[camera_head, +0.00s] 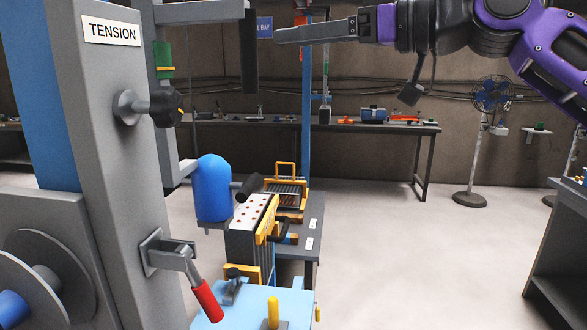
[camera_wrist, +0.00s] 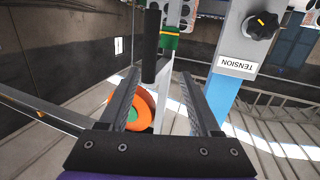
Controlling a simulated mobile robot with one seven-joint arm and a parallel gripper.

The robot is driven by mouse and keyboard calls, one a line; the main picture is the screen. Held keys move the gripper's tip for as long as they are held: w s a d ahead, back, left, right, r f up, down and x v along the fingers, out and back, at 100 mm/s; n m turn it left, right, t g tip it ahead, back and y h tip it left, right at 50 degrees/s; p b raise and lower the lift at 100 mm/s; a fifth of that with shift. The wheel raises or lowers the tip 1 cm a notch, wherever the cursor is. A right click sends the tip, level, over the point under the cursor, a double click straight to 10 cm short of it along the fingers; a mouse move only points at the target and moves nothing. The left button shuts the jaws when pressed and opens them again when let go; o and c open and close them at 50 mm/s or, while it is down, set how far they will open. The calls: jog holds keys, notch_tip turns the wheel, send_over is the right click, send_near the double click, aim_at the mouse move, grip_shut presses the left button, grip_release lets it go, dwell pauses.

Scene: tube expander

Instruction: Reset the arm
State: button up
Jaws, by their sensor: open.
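My gripper (camera_head: 280,36) is at the top middle of the head view, with its arm in purple and dark grey coming in from the upper right. Its fingers point left. In the wrist view its two fingers (camera_wrist: 160,74) are spread apart with nothing held between them. A black cylindrical handle (camera_head: 249,52) hangs from a grey bar just left of the fingertips in the head view, with a small gap. The handle (camera_wrist: 151,45) also shows beyond and between the fingertips in the wrist view.
A grey machine column with a TENSION label (camera_head: 111,31) and black knob (camera_head: 165,107) fills the left. A red-handled lever (camera_head: 207,300) and blue cylinder (camera_head: 212,187) are lower. A workbench (camera_head: 428,130) and fan (camera_head: 491,95) stand behind. Floor at centre right is clear.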

jog(key=s+d+f+m+t+h, duration=0.2)
jog(key=s+d+f+m+h, duration=0.3)
jog(key=s+f, duration=0.4)
jog(key=s+d+f+m+g+h, duration=0.1)
jog(key=s+d+f+m+h, duration=0.1)
jog(key=f, duration=0.6)
jog(key=s+d+f+m+g+h, duration=0.1)
jog(key=s+d+f+m+h, duration=0.1)
jog(key=f+h, duration=0.3)
jog(key=s+d+f+m+g+h+p, duration=0.1)
jog(key=s+d+f+m+h, duration=0.1)
jog(key=f, duration=1.1)
jog(key=shift+s+d+f+m+g+h, duration=0.15)
jog(key=shift+s+d+m+g+h, duration=0.2)
jog(key=shift+d+m+h, duration=0.65)
jog(key=shift+a, duration=0.1)
